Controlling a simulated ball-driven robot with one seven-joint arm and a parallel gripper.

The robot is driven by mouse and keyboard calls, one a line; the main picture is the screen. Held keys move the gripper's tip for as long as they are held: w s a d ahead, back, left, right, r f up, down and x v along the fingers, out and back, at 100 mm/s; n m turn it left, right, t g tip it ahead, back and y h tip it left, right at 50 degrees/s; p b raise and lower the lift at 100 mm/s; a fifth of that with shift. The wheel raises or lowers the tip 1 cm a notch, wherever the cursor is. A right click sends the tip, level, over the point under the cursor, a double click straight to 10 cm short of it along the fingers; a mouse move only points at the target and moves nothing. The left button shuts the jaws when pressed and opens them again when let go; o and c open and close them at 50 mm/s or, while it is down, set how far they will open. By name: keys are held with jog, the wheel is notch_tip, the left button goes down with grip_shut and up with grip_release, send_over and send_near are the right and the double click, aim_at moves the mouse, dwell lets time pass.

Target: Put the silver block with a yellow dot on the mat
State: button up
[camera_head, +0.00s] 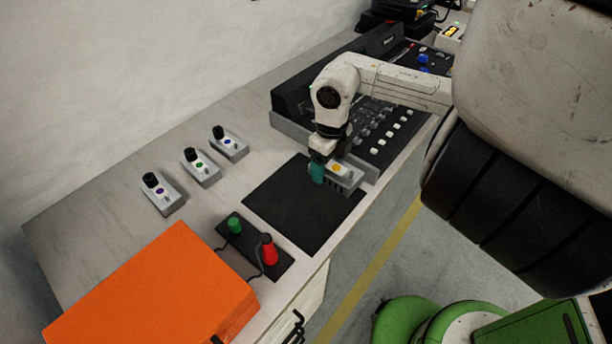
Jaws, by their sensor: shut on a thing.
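The silver block with a yellow dot (345,177) is at the right part of the black mat (290,208), near its far right corner. My gripper (325,170) points down and is shut on this block at its left end. A teal finger shows on the block's left side. Whether the block touches the mat or hangs just above it, I cannot tell. The rest of the mat is bare.
Silver blocks with purple (162,194), green (201,167) and blue (229,143) dots stand left of the mat. A black panel with green and red knobs (252,247) and an orange case (155,295) lie nearer. A mixing console (385,125) stands behind my gripper.

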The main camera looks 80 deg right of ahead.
jog(key=p, duration=0.1)
send_over(306, 187)
notch_tip(306, 187, down, 6)
jog(key=shift+s+f, duration=0.1)
jog(key=shift+f, duration=0.3)
jog(key=shift+d+f, duration=0.1)
jog(key=shift+f, duration=1.3)
jog(key=shift+f, duration=0.15)
jog(key=o, duration=1.5)
notch_tip(306, 187, up, 12)
jog(key=shift+b, duration=0.4)
